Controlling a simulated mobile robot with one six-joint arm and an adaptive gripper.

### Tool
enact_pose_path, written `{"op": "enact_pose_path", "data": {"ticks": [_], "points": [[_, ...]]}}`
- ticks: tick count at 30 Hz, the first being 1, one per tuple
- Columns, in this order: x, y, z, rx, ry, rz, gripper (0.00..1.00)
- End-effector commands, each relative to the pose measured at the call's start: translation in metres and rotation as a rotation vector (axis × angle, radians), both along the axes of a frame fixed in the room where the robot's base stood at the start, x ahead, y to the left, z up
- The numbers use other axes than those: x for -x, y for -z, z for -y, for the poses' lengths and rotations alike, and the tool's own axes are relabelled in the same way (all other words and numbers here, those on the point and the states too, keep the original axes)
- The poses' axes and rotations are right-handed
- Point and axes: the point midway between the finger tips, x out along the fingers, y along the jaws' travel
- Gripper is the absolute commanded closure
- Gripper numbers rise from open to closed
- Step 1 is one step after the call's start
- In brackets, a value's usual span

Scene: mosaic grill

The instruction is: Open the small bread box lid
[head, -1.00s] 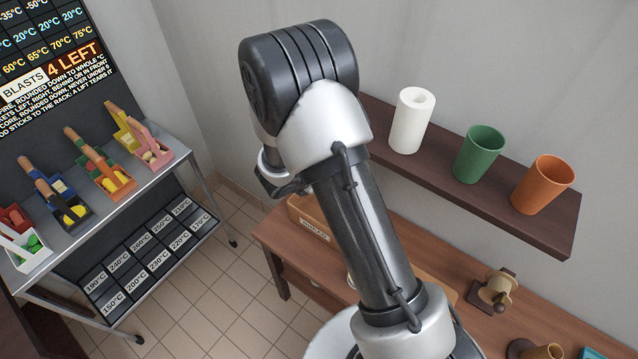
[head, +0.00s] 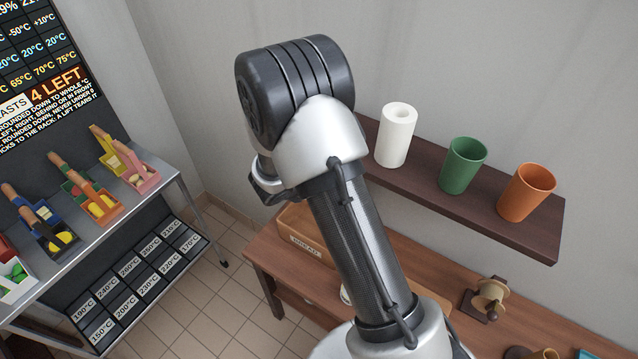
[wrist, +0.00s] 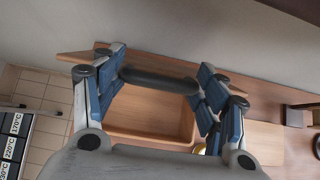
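The wooden bread box (head: 296,245), with a pale label on its front, stands at the left end of the wooden table, partly hidden by my arm. In the wrist view its brown walls (wrist: 150,130) show between and beyond the fingers. A dark rounded bar (wrist: 158,82) spans the gap between the fingers; I cannot tell whether the pads touch it. My gripper (wrist: 162,68) has its blue-padded fingers wide apart. In the head view the fingers are hidden. The lid cannot be told apart clearly from the box.
A small brown grinder-like object (head: 487,300) stands on the table at right. A metal rack (head: 185,190) with coloured trays is at left.

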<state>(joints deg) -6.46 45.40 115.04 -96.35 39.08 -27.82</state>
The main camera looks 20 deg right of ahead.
Motion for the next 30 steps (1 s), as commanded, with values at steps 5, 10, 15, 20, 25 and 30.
{"op": "enact_pose_path", "data": {"ticks": [5, 10, 15, 20, 25, 30], "points": [[0.001, 0.001, 0.0, -0.001, -0.001, -0.003, 0.19], [0.001, 0.002, 0.0, -0.002, 0.0, -0.005, 0.19], [0.002, 0.002, -0.001, -0.001, -0.001, -0.005, 0.19], [0.006, -0.009, -0.01, -0.003, -0.003, -0.003, 0.19], [0.02, -0.034, -0.03, -0.002, -0.004, -0.001, 0.19], [0.034, -0.06, -0.051, -0.002, -0.004, 0.0, 0.19]]}}
